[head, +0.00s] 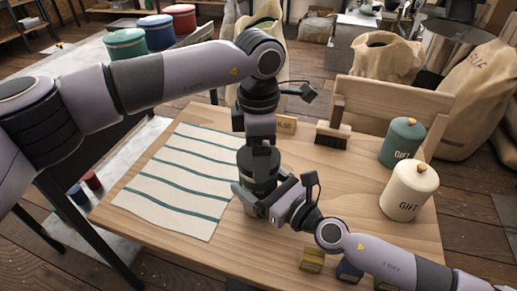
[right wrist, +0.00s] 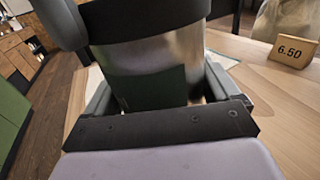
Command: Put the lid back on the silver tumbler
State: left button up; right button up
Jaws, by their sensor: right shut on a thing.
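The silver tumbler (head: 250,209) stands upright near the middle of the wooden table; its metal body with a dark green patch fills the middle of the right wrist view (right wrist: 185,58). My right gripper (head: 262,200) is shut on its body from the right, with a finger on each side in the right wrist view (right wrist: 160,95). A wide dark piece, seemingly the lid (right wrist: 150,12), covers the tumbler's top; I cannot tell whether it is fully seated. My left gripper (head: 260,155) points straight down at the top. Its fingertips' grip is unclear.
A striped cloth (head: 180,180) lies to the left. A green gift canister (head: 401,143) and a cream one (head: 408,191) stand on the right. A brush (head: 333,130) and a price sign (right wrist: 293,52) are behind. Small boxes (head: 312,260) lie at the front edge.

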pick_arm(q)
jog(key=m, duration=0.6)
jog(key=o, duration=0.8)
jog(key=shift+r, duration=0.1)
notch_tip(320, 180, up, 12)
jog(key=shift+f, duration=0.1)
pick_arm(e)
jog(key=o, duration=1.8)
jog(key=v, duration=0.6)
jog(key=shift+s+d+b, duration=0.2)
jog(key=shift+b, duration=0.1)
pick_arm(q)
jog(key=shift+f, duration=0.3)
pick_arm(e)
jog(key=shift+s+d, duration=0.2)
jog(key=shift+s, duration=0.05)
